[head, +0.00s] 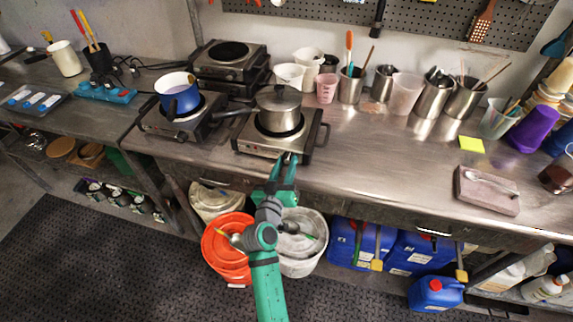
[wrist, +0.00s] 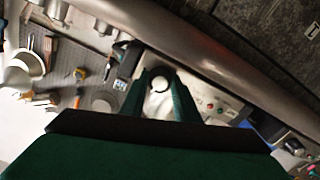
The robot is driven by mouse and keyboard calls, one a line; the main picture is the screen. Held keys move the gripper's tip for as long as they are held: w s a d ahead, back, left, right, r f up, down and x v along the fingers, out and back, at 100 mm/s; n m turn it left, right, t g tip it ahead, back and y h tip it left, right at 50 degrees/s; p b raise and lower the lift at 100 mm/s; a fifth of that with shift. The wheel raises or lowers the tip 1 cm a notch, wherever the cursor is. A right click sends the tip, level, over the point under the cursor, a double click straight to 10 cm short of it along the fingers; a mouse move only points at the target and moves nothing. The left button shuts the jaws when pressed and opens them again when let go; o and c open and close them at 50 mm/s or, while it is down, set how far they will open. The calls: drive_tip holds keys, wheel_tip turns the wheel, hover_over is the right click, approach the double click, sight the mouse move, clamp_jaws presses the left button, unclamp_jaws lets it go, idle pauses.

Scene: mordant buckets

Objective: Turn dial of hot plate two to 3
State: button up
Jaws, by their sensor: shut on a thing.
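A steel hot plate (head: 262,146) stands near the front edge of the steel bench, with a lidded steel saucepan (head: 277,112) on it. My green gripper (head: 287,160) reaches up from below to the front of this hot plate. In the wrist view, my gripper's fingers (wrist: 160,76) are on either side of a pale round dial (wrist: 160,84) and shut on it. The dial's pointer and number marks cannot be read. Part of the front panel (wrist: 218,108) with small red and green spots shows beside the fingers. No label shows which hot plate is number two.
A second hot plate (head: 160,125) with a blue pot (head: 177,94) stands to the left, and stacked hot plates (head: 230,66) stand behind. Beakers and steel cups line the back. An orange bucket (head: 226,262) and a white bucket (head: 303,264) sit below the bench near my arm.

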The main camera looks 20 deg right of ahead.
drive_tip(key=shift+m, duration=0.4)
drive_tip(key=o, duration=0.8)
drive_tip(key=shift+c, duration=0.2)
drive_tip(key=shift+s+a, duration=0.1)
drive_tip(key=shift+s+a, duration=0.15)
drive_tip(key=shift+a, duration=0.05)
drive_tip(key=v, duration=1)
drive_tip(key=shift+s, duration=0.2)
